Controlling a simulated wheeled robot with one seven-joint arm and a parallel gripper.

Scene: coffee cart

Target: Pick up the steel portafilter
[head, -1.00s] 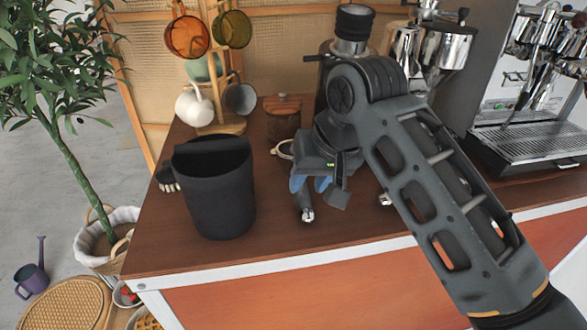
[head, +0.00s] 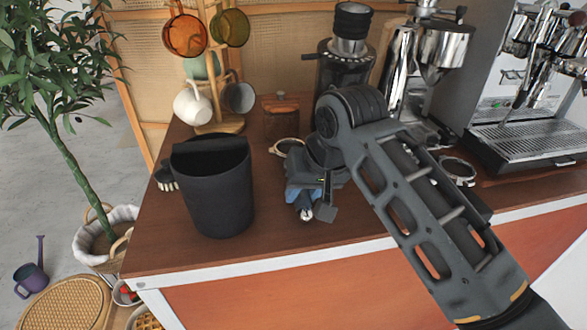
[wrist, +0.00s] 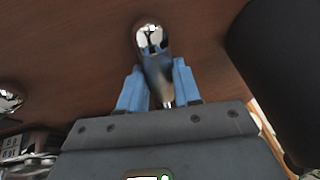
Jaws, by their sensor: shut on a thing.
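The steel portafilter (wrist: 151,40) shows in the wrist view as a shiny rounded end with a grey shaft running back between my blue fingers. My gripper (wrist: 158,88) is shut on that shaft, one finger on each side. In the head view, my gripper (head: 304,196) is low over the counter, right of the black bin, with the portafilter's shiny tip (head: 307,214) just in front of the fingers. My gripper and arm hide the rest of it. I cannot tell whether it touches the counter.
A black bin (head: 213,195) stands close left of my gripper. A pale ring (head: 286,147) and a wooden-lidded canister (head: 281,118) are behind it. A mug tree (head: 222,125), grinder (head: 340,65) and espresso machine (head: 530,130) stand further back. The brown counter (head: 270,248) is clear in front.

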